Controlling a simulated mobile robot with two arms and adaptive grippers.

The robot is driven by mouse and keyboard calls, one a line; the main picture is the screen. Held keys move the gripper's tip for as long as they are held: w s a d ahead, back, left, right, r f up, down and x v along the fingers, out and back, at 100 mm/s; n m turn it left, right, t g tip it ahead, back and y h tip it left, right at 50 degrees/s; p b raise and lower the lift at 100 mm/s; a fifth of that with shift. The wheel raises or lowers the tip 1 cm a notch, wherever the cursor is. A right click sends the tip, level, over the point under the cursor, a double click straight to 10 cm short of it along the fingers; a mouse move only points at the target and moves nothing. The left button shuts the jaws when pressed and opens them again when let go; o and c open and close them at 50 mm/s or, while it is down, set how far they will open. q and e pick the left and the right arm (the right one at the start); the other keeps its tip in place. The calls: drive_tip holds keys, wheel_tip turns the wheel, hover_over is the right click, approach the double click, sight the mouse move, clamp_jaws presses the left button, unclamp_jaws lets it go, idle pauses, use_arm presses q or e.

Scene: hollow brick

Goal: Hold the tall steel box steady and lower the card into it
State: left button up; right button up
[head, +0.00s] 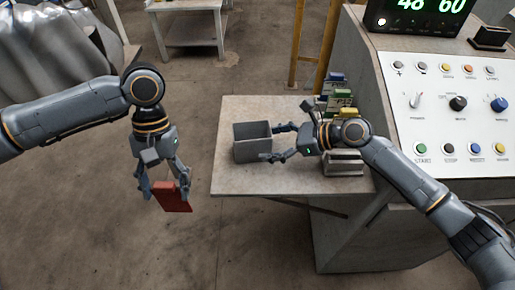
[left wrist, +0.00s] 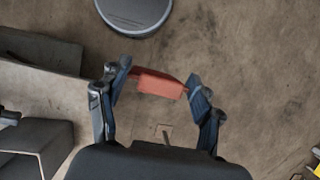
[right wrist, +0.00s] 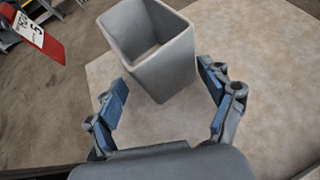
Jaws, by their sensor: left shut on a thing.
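The tall steel box (head: 253,150) is grey, open at the top and upright on a small table. In the right wrist view the box (right wrist: 168,72) stands just beyond and partly between the fingertips. My right gripper (head: 272,142) is open, its fingers reaching toward the box from the right; I see no clear contact. My left gripper (head: 166,191) is shut on the red card (head: 174,198), in the air left of the table and away from the box. The card (left wrist: 160,85) shows between the fingers in the left wrist view. It also shows with a white label in the right wrist view (right wrist: 38,32).
The table (head: 235,182) has bare room around the box. Several coloured packs (head: 336,95) stand at its back right, and a grey slotted metal piece (head: 345,162) sits near my right wrist. A control console (head: 445,100) stands to the right.

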drive_tip(key=shift+p+x, duration=0.3)
drive_tip(key=shift+x, duration=1.25)
drive_tip(key=shift+a, duration=0.2)
clamp_jaws()
drive_tip(key=shift+c, duration=0.4)
unclamp_jaws()
